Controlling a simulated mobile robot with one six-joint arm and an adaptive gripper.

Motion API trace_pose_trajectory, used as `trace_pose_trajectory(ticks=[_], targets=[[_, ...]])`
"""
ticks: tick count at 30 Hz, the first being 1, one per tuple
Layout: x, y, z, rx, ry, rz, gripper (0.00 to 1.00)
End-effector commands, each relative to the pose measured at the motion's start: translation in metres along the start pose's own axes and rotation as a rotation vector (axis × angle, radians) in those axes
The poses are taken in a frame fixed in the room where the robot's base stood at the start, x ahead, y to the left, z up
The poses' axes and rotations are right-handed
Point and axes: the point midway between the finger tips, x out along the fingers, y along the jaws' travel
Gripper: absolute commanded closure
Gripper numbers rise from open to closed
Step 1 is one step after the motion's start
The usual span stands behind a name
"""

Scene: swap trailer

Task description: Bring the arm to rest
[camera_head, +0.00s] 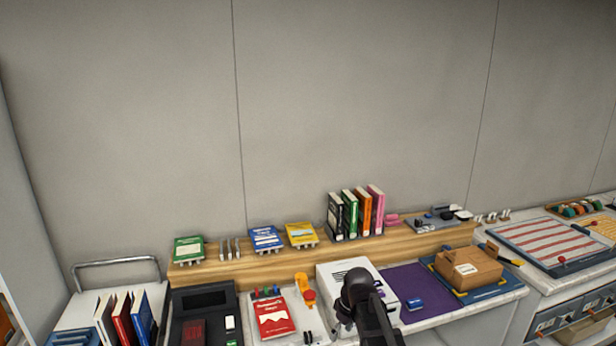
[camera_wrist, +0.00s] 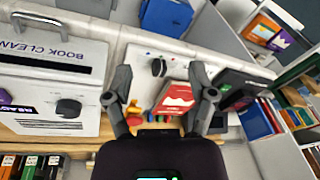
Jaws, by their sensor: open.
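My gripper (camera_wrist: 160,75) is open in the wrist view, its two dark fingers spread apart with nothing between them. It hangs above the counter, and the red book (camera_wrist: 175,97) shows below and between the fingers, apart from them as far as I can tell. In the head view my dark arm rises from the bottom edge and covers part of the white book cleaner (camera_head: 335,275). My fingertips are hard to make out there. The book cleaner also stands at left in the wrist view (camera_wrist: 30,118).
The wooden shelf (camera_head: 290,262) behind the counter holds upright books (camera_head: 350,212) and small stands. A black machine (camera_head: 205,312) and red book (camera_head: 273,317) lie left of my arm. A purple mat (camera_head: 408,283) and cardboard box (camera_head: 468,268) lie right. The wall above is clear.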

Motion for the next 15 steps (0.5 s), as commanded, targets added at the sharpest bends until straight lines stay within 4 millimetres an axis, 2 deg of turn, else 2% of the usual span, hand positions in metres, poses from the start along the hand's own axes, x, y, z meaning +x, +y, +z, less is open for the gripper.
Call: trace_pose_trajectory(ticks=[1,6,12,15], targets=[[0.009,-0.005,0.025,0.073,-0.013,0.014,0.28],[0.022,-0.010,0.082,0.336,-0.058,0.071,0.28],[0.031,-0.016,0.131,0.584,-0.087,0.133,0.28],[0.032,-0.018,0.144,0.658,-0.094,0.152,0.28]])
